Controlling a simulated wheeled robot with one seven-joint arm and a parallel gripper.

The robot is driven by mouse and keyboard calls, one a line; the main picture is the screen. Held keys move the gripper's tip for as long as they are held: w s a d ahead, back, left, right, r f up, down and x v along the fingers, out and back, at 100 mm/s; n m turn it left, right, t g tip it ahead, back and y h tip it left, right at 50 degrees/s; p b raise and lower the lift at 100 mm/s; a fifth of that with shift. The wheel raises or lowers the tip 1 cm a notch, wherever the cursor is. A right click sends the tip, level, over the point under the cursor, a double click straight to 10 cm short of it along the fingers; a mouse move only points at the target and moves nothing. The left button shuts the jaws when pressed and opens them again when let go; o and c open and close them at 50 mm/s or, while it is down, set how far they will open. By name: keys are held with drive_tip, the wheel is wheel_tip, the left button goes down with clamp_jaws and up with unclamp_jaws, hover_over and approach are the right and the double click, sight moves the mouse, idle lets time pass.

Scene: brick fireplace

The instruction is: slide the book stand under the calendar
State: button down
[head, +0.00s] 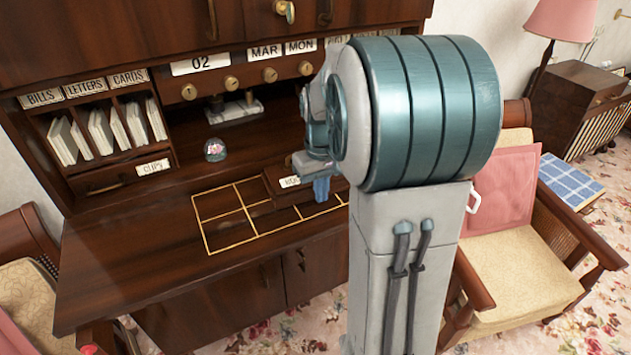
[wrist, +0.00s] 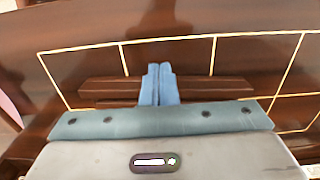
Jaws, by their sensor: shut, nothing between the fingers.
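The calendar (head: 200,63) is set in the back of the desk, with white plates reading 02, MAR and MON above brass knobs. The book stand (head: 280,181) is a low dark wooden piece with a small white label, on the desktop in front of the calendar. My arm hides its right part in the head view. It also shows as brown bars in the wrist view (wrist: 105,89). My gripper (head: 322,188) is at the stand's right side in the picture, its blue fingers (wrist: 159,70) shut together and empty. I cannot tell whether they touch the stand.
A gold-lined grid (head: 207,222) marks the desktop around the stand. A small snow globe (head: 215,150) stands left of it, and a grey-based object (head: 232,112) sits in the recess under the calendar. Letter slots (head: 105,130) rise at the left. The desktop's left front is clear.

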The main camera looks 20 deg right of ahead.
drive_tip(key=shift+w+a+p, duration=0.15)
drive_tip(key=shift+w+p, duration=1.65)
drive_tip(key=shift+w, duration=3.1)
drive_tip(key=shift+w+a+p, duration=0.2)
drive_tip(key=shift+w+p, duration=2.2)
drive_tip(key=shift+w, duration=2.1)
drive_tip(key=shift+w+r, duration=0.15)
drive_tip(key=shift+r, duration=0.05)
drive_tip(key=shift+r+p, duration=0.1)
drive_tip(key=shift+p, duration=0.2)
